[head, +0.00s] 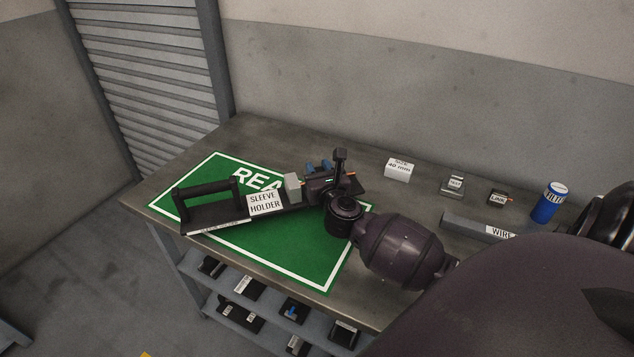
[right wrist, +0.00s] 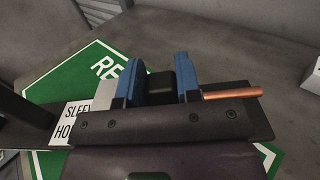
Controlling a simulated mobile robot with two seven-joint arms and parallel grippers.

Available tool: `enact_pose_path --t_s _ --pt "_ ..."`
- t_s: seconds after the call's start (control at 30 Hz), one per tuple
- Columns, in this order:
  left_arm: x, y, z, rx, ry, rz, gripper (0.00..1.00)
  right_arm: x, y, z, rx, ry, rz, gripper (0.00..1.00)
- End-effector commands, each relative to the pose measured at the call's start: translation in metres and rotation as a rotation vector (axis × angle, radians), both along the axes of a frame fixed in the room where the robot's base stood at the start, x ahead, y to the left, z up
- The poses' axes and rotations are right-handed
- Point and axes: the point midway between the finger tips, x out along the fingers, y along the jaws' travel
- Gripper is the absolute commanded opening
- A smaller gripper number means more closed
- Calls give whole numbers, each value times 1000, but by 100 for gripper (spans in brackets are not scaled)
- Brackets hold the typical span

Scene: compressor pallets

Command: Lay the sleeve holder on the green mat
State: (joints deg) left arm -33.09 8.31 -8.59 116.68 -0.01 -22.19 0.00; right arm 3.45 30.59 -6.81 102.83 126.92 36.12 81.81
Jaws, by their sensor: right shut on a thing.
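The sleeve holder (head: 215,213) is a long black tray with a raised black bar, a white label and a grey block. It lies over the green mat (head: 300,262), its right end reaching towards the mat's right border. I cannot tell whether it touches the mat. My right gripper (head: 319,167) is at the holder's right end. In the right wrist view its blue fingers (right wrist: 158,82) are shut on a black block of the holder (right wrist: 160,88). A copper rod (right wrist: 232,95) sticks out to the right there. My left gripper is not in view.
A white sleeve-size box (head: 397,168), a small grey labelled block (head: 453,185), a dark labelled block (head: 498,198), a blue filter can (head: 549,203) and a grey wire tray (head: 480,226) stand right of the mat. A shelf below (head: 262,318) holds several small parts.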

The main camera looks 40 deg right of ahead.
Motion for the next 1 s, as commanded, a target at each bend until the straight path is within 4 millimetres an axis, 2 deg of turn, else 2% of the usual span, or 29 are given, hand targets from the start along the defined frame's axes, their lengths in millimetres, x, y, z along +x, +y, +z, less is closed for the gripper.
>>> enact_pose_path --t_s 0.1,0.2,0.53,0.57,0.7,0.73,1.0 --pt "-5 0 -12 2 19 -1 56 0 1 -20 2 2 1 0" --pt "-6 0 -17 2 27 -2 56 0 0 -30 3 1 1 0" --pt "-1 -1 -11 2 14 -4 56 1 0 -33 2 -4 1 0" --pt "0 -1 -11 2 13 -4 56 0 0 -35 -2 3 0 33" --pt "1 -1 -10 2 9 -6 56 0 0 -35 -1 3 0 54" --pt "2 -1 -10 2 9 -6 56 0 0 -35 -1 3 0 57" --pt "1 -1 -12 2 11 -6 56 -1 1 -36 -1 4 0 57"
